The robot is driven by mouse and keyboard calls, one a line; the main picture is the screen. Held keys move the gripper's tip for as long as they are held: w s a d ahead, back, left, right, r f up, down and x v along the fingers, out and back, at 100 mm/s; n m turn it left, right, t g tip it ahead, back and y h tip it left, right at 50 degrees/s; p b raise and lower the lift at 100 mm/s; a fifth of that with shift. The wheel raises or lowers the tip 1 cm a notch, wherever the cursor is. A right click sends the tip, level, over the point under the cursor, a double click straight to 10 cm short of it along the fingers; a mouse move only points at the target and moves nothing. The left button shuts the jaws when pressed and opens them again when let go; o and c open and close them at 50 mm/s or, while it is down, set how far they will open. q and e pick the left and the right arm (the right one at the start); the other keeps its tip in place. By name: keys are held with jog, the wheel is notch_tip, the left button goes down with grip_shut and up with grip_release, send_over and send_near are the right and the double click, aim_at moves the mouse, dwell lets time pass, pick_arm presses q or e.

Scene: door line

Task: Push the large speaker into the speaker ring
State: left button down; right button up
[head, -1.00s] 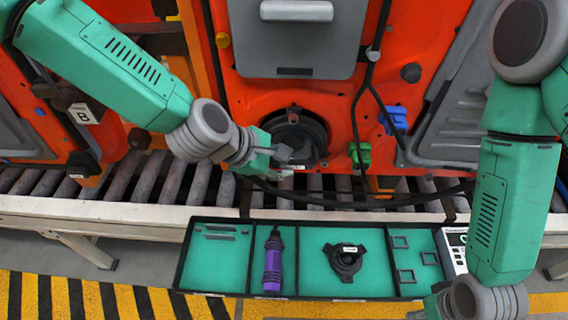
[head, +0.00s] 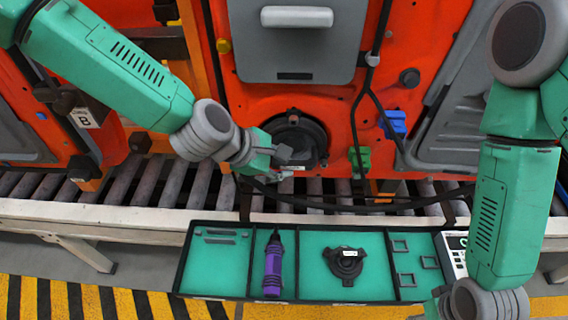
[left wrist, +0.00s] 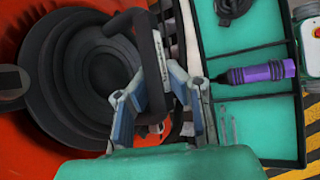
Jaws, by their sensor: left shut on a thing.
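The large speaker (head: 300,136) is a black round piece at the round opening low in the orange door. In the left wrist view the large speaker (left wrist: 75,75) fills the left side as dark stepped rings. My left gripper (head: 286,154) is at the speaker's lower left front. In the left wrist view the left gripper (left wrist: 150,105) is shut on a dark part at the speaker's right edge. The speaker ring cannot be told apart from the speaker, and the gripper hides part of the rim. My right gripper's base (head: 434,306) shows at the bottom edge; its fingers are out of frame.
A tray (head: 300,272) below the roller conveyor (head: 110,188) holds a purple tool (head: 273,268) and a smaller black round part (head: 346,263). Black cables (head: 350,206) hang before the rollers. A green clip (head: 358,160) and a blue clip (head: 393,124) sit right of the speaker.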

pick_arm(q)
jog(key=shift+w+r, duration=0.15)
jog(key=shift+w, duration=0.1)
jog(key=c, duration=1.6)
grip_release()
jog(key=v, duration=2.3)
jog(key=shift+a, duration=0.15)
